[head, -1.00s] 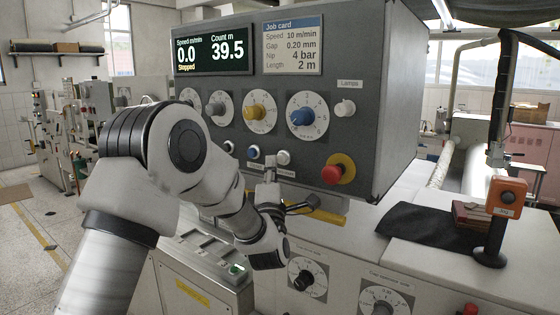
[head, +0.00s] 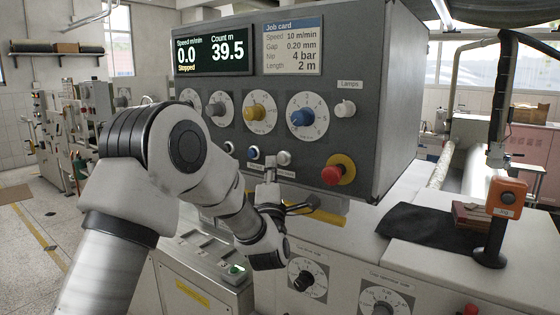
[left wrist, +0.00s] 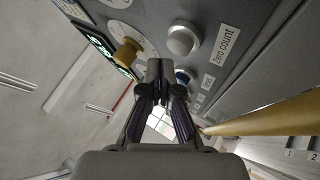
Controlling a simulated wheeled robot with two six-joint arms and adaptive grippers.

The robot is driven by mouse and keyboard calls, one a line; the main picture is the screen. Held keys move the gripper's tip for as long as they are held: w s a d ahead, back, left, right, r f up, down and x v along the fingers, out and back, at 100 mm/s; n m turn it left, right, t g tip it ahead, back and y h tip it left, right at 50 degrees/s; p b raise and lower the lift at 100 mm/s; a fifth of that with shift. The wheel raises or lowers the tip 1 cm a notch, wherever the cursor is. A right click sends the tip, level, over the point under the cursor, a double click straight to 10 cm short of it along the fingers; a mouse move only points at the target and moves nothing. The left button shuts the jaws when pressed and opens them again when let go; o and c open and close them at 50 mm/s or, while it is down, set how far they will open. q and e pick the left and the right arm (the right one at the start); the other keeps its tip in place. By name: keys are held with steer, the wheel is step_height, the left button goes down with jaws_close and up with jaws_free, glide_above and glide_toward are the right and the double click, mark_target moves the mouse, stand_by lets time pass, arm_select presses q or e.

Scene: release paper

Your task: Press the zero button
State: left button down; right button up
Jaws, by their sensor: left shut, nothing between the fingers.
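The zero button is a round pale grey button (left wrist: 182,40) beside a "Zero count" label (left wrist: 226,45) in the left wrist view. In the head view a matching pale button (head: 284,158) sits low on the grey control panel (head: 386,95). My left gripper (head: 270,163) points up at the panel just left of this button, seemingly apart from it. In the left wrist view its fingers (left wrist: 161,70) are shut and empty, below and left of the button. The display (head: 213,51) reads speed 0.0, "Stopped", count 39.5. My right gripper is not in view.
A blue button (head: 253,153) and a white one (head: 229,147) lie left of the zero button. A red stop knob (head: 338,170) is to its right. Dials (head: 307,116) sit above. A yellow bar (head: 325,217) runs below the panel, near the gripper.

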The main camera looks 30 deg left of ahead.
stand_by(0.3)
arm_select(q)
steer(key=shift+w+b, duration=0.45)
steer(key=shift+b, duration=0.05)
steer(key=shift+w+d+b, duration=0.1)
steer(key=shift+w+b, duration=0.2)
steer(key=shift+w, duration=0.1)
stand_by(0.6)
steer(key=shift+s, duration=0.15)
steer(key=shift+s+b, duration=0.7)
